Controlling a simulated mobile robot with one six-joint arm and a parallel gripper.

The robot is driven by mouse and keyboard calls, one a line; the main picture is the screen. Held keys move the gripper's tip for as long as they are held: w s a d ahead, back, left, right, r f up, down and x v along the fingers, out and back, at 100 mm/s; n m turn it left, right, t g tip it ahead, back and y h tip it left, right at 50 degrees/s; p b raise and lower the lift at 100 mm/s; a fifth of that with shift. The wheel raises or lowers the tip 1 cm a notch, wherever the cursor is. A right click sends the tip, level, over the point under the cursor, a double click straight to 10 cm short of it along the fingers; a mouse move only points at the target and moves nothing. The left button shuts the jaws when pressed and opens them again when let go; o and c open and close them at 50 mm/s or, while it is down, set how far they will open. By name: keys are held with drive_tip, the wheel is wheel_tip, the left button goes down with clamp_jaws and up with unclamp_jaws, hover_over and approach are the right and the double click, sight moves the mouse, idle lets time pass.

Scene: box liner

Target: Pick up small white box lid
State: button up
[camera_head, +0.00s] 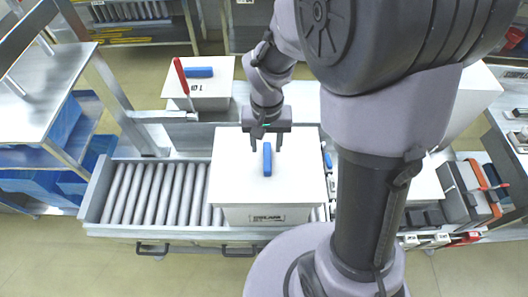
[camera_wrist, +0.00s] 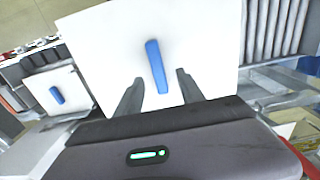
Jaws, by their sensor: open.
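A large white box (camera_head: 240,190) with a blue handle (camera_head: 267,159) on its lid stands on the roller conveyor. My gripper (camera_head: 266,148) is open above that lid, its two fingers either side of the far part of the handle as seen from the head camera. In the wrist view the handle (camera_wrist: 157,66) lies beyond and between the open fingertips (camera_wrist: 158,82), and I cannot tell its height gap. A smaller white box (camera_head: 212,88) with a blue handle (camera_head: 199,72) on its lid stands at the back left. Another white lid with a blue handle (camera_wrist: 56,95) shows at the left of the wrist view.
The rollers (camera_head: 150,192) left of the large box are bare. A metal frame with a red-handled lever (camera_head: 181,76) stands beside the back left box. Bins and tools (camera_head: 470,190) lie at the right. My arm hides part of the right side.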

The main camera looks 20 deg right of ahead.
sight(267, 156)
wheel_tip(267, 156, down, 5)
drive_tip(key=shift+s+d+r+b, duration=0.1)
drive_tip(key=shift+r+b, duration=0.1)
drive_tip(key=shift+b, duration=0.15)
drive_tip(key=shift+s, duration=0.1)
drive_tip(key=shift+c, duration=0.8)
clamp_jaws()
